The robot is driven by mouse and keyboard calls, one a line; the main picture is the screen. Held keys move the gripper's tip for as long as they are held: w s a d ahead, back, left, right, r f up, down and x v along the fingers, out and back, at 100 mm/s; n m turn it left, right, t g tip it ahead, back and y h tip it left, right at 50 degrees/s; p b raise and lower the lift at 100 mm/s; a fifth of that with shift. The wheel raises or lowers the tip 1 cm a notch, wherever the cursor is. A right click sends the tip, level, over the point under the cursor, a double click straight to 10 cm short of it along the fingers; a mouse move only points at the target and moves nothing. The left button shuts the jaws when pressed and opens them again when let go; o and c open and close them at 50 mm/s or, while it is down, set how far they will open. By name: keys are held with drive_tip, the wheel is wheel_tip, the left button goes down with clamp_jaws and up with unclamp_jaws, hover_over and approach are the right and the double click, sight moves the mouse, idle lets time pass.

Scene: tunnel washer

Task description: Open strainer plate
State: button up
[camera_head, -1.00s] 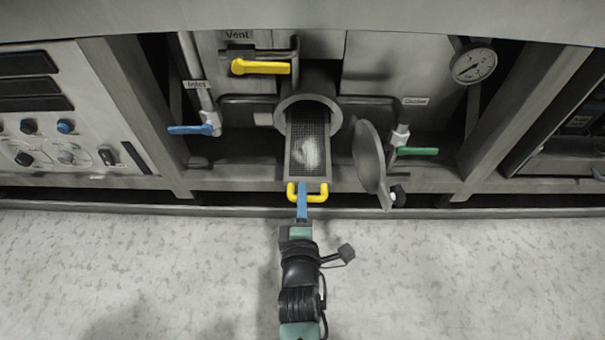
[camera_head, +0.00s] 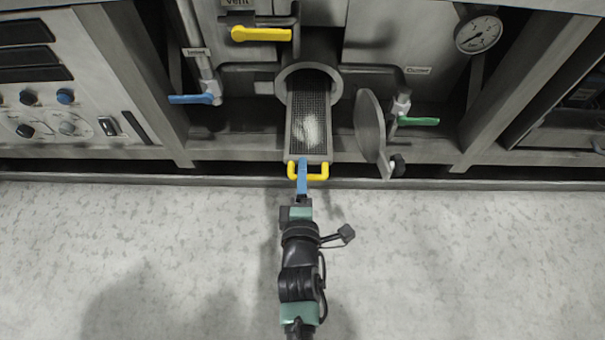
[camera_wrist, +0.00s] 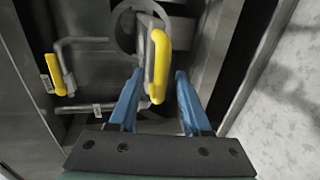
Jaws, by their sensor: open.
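The strainer plate (camera_head: 308,143) is a grey mesh tray with a whitish patch on it, sticking out of a round port (camera_head: 289,91) in the machine. Its yellow handle (camera_head: 318,177) is at the tray's near end and also shows in the wrist view (camera_wrist: 158,65). My gripper (camera_head: 302,166) is at the handle, its blue fingers reaching it from the near side. In the wrist view my gripper (camera_wrist: 156,80) is open, with one finger on each side of the yellow handle and a visible gap to the right finger. Finger contact with the handle is unclear.
A round cover (camera_head: 369,130) stands swung open right of the tray. A yellow Vent lever (camera_head: 261,34), a blue lever (camera_head: 190,99) and a green lever (camera_head: 418,121) surround the port. A gauge (camera_head: 479,34) is upper right. The floor (camera_head: 460,260) in front is clear.

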drive_tip(key=p+v, duration=0.5)
drive_tip(key=v, duration=0.8)
